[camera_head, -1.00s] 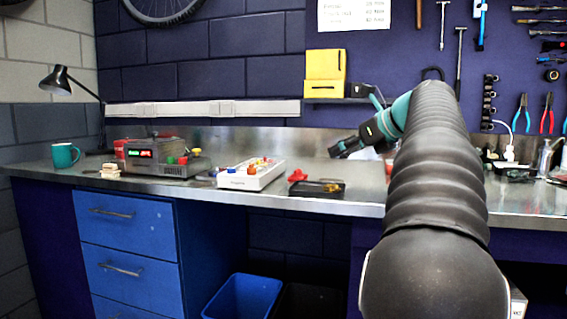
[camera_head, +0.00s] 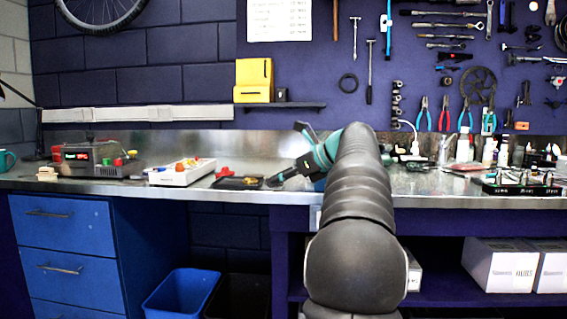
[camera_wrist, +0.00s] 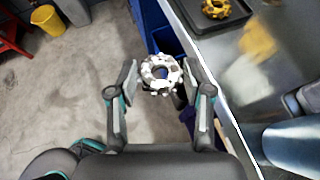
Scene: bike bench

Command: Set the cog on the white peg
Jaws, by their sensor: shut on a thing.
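My gripper (camera_wrist: 162,80) is shut on a silver, toothed cog (camera_wrist: 148,68), which sits between the two fingertips with its centre hole showing. In the wrist view the cog lies over the floor, just off the bench's edge. In the head view my gripper (camera_head: 280,179) is low at the bench front, right of the black tray (camera_head: 225,185); the cog is too small to make out there. A black stand (camera_head: 520,189) with several small upright parts is at the bench's right. I cannot make out which part is the white peg.
A brass-coloured cog (camera_wrist: 215,8) lies in the black tray. A white box (camera_head: 181,173) with coloured parts and a grey device (camera_head: 98,160) stand further left. Bottles (camera_head: 463,149) stand behind the black stand.

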